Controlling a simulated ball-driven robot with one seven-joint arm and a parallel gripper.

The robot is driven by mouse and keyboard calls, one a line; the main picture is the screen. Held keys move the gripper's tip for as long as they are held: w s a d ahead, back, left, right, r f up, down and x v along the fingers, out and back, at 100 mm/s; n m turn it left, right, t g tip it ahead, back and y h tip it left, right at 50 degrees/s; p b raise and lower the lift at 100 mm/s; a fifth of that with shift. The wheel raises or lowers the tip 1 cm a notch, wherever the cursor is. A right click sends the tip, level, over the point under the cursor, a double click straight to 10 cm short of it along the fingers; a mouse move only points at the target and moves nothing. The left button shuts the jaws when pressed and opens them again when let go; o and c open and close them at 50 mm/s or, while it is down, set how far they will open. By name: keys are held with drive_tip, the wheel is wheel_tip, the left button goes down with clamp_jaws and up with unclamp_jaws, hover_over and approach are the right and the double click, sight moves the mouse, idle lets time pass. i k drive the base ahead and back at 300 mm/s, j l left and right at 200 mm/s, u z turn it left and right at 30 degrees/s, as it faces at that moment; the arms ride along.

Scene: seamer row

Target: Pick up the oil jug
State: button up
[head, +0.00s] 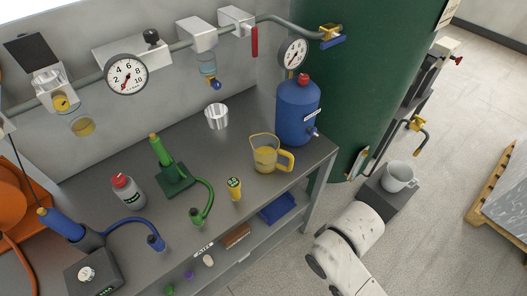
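A clear jug with a yellow handle and amber liquid in it (265,157) stands upright on the grey bench top (220,150), near its right front edge. It looks like the oil jug. Its handle points right. A pale grey jug with a handle (398,176) stands apart, on a dark block beside the green tank. A white, rounded arm link, which looks like mine, shows at the bottom, right of the bench. My gripper is not in view.
A blue container with a red cap (297,110) stands just behind the clear jug. A yellow-capped cylinder (234,189) and a metal cup (216,116) are to its left. Pipes and gauges line the wall.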

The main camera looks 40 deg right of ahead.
sight(265, 146)
drive_tip(key=i+l+u, duration=0.15)
drive_tip(key=l, duration=0.8)
drive_tip(key=l+u, duration=0.1)
drive_tip(key=l, duration=0.9)
drive_tip(key=u, duration=1.35)
drive_tip(key=i+l, duration=0.05)
drive_tip(key=l, duration=0.1)
